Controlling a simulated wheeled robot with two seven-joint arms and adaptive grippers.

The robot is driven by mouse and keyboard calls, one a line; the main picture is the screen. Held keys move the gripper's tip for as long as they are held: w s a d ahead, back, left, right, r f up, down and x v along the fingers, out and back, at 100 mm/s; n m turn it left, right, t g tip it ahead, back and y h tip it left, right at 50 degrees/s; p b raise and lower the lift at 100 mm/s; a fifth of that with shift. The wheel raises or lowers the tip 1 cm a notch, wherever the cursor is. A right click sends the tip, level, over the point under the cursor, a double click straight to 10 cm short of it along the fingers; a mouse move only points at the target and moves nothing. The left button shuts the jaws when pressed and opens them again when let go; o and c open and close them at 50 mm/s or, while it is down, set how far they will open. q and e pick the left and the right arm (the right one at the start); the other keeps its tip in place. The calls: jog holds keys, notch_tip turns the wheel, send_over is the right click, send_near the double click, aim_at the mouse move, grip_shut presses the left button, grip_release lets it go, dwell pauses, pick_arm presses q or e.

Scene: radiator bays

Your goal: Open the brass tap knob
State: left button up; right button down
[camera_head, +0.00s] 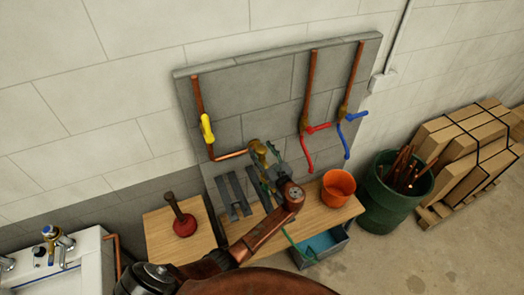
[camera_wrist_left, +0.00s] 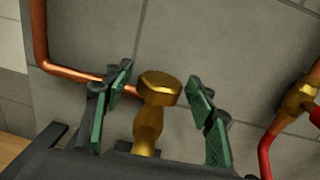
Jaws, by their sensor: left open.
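The brass tap knob (camera_head: 254,145) is at the end of a copper pipe, low in front of the grey wall panel. In the left wrist view the knob (camera_wrist_left: 159,88) shows as a round brass head on a narrower brass stem. My left gripper (camera_wrist_left: 161,76) is open, with one green-padded finger on each side of the knob. A gap shows between the knob and each pad. In the head view my left gripper (camera_head: 270,160) is at the knob and partly overlaps it. My right gripper is not in view.
Below are a wooden bench (camera_head: 325,212), an orange bucket (camera_head: 338,187), dark metal pieces (camera_head: 233,197) and a plunger (camera_head: 184,222). A green bin (camera_head: 388,205) stands right.

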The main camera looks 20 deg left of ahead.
pick_arm(q)
jog(key=v, duration=1.2)
dwell(0.4)
